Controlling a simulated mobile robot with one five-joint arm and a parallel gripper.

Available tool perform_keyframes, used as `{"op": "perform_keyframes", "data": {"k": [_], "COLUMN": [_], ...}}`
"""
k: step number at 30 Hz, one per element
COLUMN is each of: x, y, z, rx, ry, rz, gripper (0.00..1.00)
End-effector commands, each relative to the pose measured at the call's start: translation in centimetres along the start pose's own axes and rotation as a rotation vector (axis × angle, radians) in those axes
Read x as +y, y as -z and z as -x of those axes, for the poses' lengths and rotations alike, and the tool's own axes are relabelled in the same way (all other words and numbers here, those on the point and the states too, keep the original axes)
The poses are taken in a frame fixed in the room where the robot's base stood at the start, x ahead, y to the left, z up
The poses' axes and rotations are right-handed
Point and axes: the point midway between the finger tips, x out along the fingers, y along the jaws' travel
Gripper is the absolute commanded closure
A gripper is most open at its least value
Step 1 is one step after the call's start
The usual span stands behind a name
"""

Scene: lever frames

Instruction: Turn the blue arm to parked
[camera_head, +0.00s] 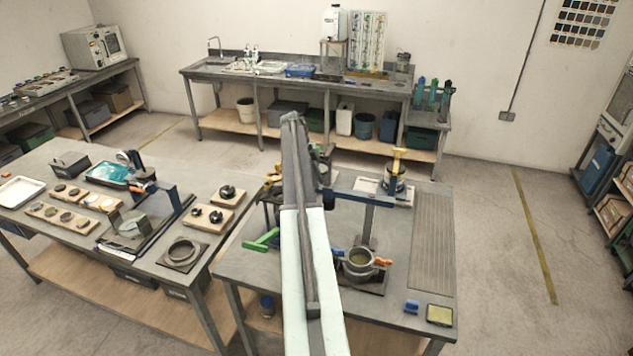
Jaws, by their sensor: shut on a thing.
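The blue arm (352,194) is a long flat bar on a grey upright post (368,222) on the front-right workbench. It reaches left from the post, roughly level, to behind my own arm. My gripper (327,190) is at the left end of the bar, just right of my arm link, and is mostly hidden. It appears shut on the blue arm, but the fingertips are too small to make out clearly. Any mark for the parked position is not readable here.
A yellow-topped device (397,165) stands behind the bar's right end. A green lever (262,240) lies left of my arm. The ribbed mat (431,240) at right is clear.

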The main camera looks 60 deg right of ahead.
Motion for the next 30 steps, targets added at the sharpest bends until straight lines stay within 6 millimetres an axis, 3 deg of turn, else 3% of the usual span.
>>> {"op": "perform_keyframes", "data": {"k": [1,7,8,9,10,22,30], "x": [-0.3,-0.1,-0.1,-0.1,-0.1,0.1,0.1], "y": [-0.8,-1.3,-1.3,-1.3,-1.3,-0.9,-0.6], "z": [0.3,0.5,0.5,0.5,0.5,1.1,5.7], "rx": [-0.010,-0.014,-0.014,-0.014,-0.013,-0.011,-0.012], "ry": [0.015,0.015,0.015,0.015,0.014,0.011,0.012], "rz": [0.005,0.011,0.012,0.012,0.012,0.011,0.013], "gripper": [1.00,1.00,0.72,0.61,0.58,0.58,0.58]}}
